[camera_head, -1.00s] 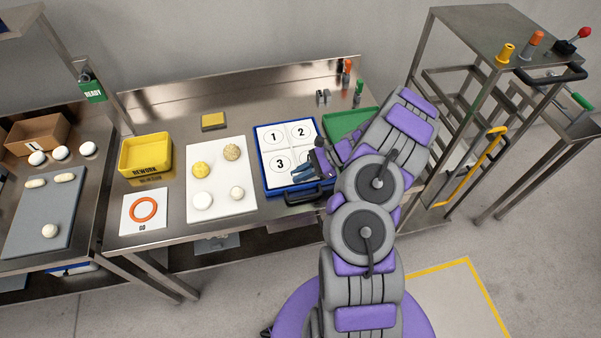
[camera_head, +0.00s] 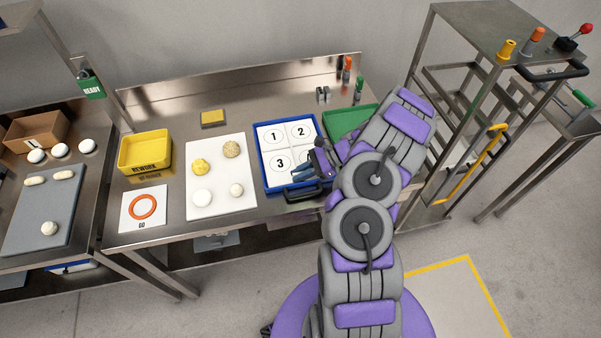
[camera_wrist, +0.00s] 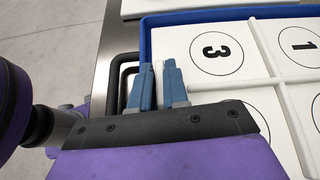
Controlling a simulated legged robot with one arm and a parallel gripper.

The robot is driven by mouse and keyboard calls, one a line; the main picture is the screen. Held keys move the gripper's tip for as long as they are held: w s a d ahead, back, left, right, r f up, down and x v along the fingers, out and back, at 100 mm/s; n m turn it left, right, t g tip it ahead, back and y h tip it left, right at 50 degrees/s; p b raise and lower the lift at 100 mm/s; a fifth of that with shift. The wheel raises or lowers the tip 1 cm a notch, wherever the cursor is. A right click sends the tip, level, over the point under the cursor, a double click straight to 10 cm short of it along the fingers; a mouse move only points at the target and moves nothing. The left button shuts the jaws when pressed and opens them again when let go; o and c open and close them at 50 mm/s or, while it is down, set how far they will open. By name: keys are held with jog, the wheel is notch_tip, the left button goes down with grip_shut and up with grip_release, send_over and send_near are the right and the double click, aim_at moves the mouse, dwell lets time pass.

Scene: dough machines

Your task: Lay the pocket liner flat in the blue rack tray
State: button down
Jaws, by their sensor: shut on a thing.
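The blue rack tray (camera_head: 256,148) is on the steel table, and its blue rim also shows in the wrist view (camera_wrist: 147,42). The white pocket liner (camera_head: 287,148) with raised dividers and numbered circles 1, 2 and 3 lies within the tray rim; it fills much of the wrist view (camera_wrist: 258,72). Its fourth pocket is partly covered by my gripper. My gripper (camera_head: 303,172) is at the tray's near side. In the wrist view my blue-grey fingers (camera_wrist: 160,78) are shut on a thin white piece, which appears to be the liner's near edge.
A black tray handle (camera_head: 307,194) juts from the near side. A green tray (camera_head: 352,118) is close on the right, partly behind my arm. A white board (camera_head: 222,178) with dough balls lies left. A tall steel frame (camera_head: 440,80) stands right.

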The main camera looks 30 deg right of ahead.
jog(key=c, duration=1.1)
grip_release()
jog(key=shift+o, duration=0.2)
jog(key=p+v, duration=0.2)
jog(key=v, duration=1.5)
jog(key=shift+d+r+p, duration=0.1)
jog(key=shift+d+p, duration=0.1)
jog(key=shift+p, duration=0.1)
